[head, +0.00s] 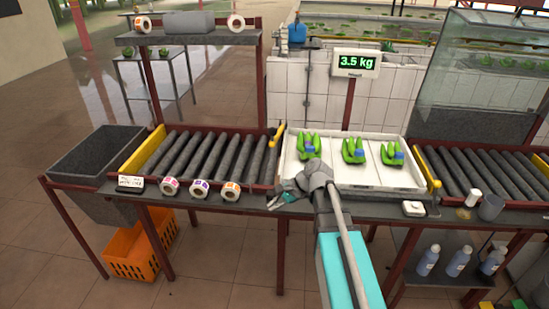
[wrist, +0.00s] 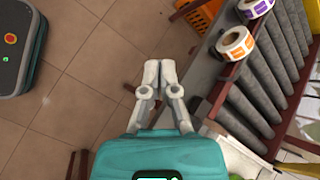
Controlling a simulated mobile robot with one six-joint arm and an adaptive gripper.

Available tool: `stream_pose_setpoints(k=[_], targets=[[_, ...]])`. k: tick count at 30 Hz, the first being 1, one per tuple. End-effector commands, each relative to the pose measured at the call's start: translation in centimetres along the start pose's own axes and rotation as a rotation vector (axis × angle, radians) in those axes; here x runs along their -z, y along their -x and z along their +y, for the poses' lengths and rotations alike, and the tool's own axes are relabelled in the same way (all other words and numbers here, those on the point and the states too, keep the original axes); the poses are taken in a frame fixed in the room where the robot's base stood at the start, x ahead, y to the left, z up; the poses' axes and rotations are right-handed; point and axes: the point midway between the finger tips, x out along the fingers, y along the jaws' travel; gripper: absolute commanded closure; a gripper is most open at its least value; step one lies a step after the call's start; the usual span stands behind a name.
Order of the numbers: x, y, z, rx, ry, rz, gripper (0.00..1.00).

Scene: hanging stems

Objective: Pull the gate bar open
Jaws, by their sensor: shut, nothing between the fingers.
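A yellow piece (head: 277,133) stands at the far corner between the left roller conveyor and the white scale tray (head: 374,184). A longer yellow bar (head: 428,170) lies along the tray's right side, beside the right rollers. I cannot tell for certain which one is the gate bar. My gripper (head: 271,203) is near the counter's front edge, at the tray's near left corner, apart from both yellow pieces. In the wrist view my gripper (wrist: 163,70) has its fingers together, empty, over the floor beside the counter. A yellow bar (wrist: 301,142) shows at that view's lower right.
Green bananas (head: 353,150) lie in several bunches on the tray, below a 3.5 kg display (head: 357,64). Label rolls (head: 201,188) line the left conveyor's front edge. A grey bin (head: 97,152) and orange crate (head: 138,252) are at left. Floor in front is clear.

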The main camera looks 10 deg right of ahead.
Motion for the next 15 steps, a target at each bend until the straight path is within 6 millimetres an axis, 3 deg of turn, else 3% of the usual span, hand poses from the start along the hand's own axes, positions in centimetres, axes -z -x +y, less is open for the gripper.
stream_pose_setpoints(k=[1, 7, 15], targets=[[1.6, -0.6, -0.7, 0.051, -0.084, -0.044, 1.00], [4.3, 0.6, -3.7, 0.223, -0.419, -0.263, 1.00], [8.7, 4.7, -6.9, 0.364, -0.820, -0.635, 1.00]])
